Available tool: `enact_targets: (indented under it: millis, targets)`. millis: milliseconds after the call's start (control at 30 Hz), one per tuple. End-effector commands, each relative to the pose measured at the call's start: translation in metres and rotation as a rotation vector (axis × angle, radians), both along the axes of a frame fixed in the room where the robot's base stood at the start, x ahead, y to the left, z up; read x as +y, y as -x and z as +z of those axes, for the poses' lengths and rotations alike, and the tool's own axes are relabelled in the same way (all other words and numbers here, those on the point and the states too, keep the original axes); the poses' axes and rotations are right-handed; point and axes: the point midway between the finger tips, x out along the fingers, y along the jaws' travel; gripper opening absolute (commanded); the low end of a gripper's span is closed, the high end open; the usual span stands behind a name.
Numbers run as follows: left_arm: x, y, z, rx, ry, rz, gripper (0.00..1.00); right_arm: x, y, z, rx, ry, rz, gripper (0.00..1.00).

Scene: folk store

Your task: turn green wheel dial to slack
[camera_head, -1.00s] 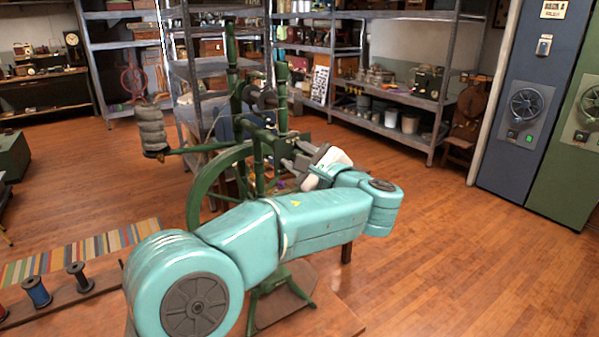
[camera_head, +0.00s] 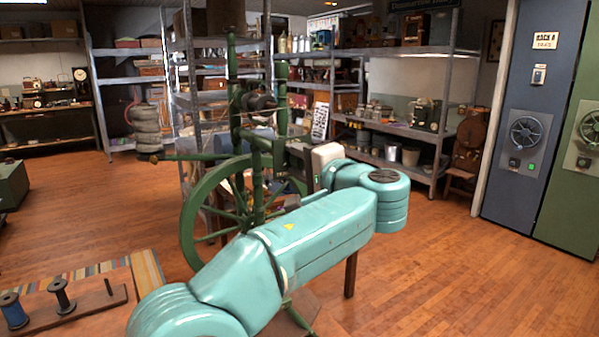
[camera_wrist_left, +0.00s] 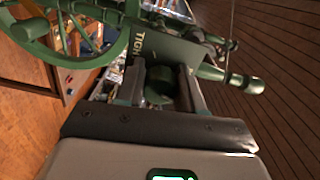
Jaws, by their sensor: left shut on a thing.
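The green spinning wheel (camera_head: 186,222) stands in front of me, with its large spoked wheel to the left of my left gripper. In the left wrist view, the green dial (camera_wrist_left: 157,92) sits between the jaws of my left gripper (camera_wrist_left: 163,84), which is shut on it. A dark green plate (camera_wrist_left: 158,50) beside the dial carries light lettering, of which "TIGH" is readable. No "slack" label can be read. In the head view the dial and fingertips are hidden around the wrist, and the dial's exact angle cannot be told. My right gripper is not in view.
Metal shelves (camera_head: 430,170) with pots and boxes stand behind. Blue (camera_head: 518,130) and green cabinets are at the right. The wood floor at right is clear.

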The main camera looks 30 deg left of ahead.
Motion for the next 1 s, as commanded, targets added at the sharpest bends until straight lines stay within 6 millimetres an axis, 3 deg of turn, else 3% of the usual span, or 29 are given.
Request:
enact_targets:
  millis: [433, 1000]
  targets:
    - [0.002, 0.001, -0.001, -0.264, 0.108, 0.004, 0.07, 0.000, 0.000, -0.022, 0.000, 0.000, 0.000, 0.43]
    - [0.001, 0.001, -0.002, -0.324, 0.136, 0.004, 0.06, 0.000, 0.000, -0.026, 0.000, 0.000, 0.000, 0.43]
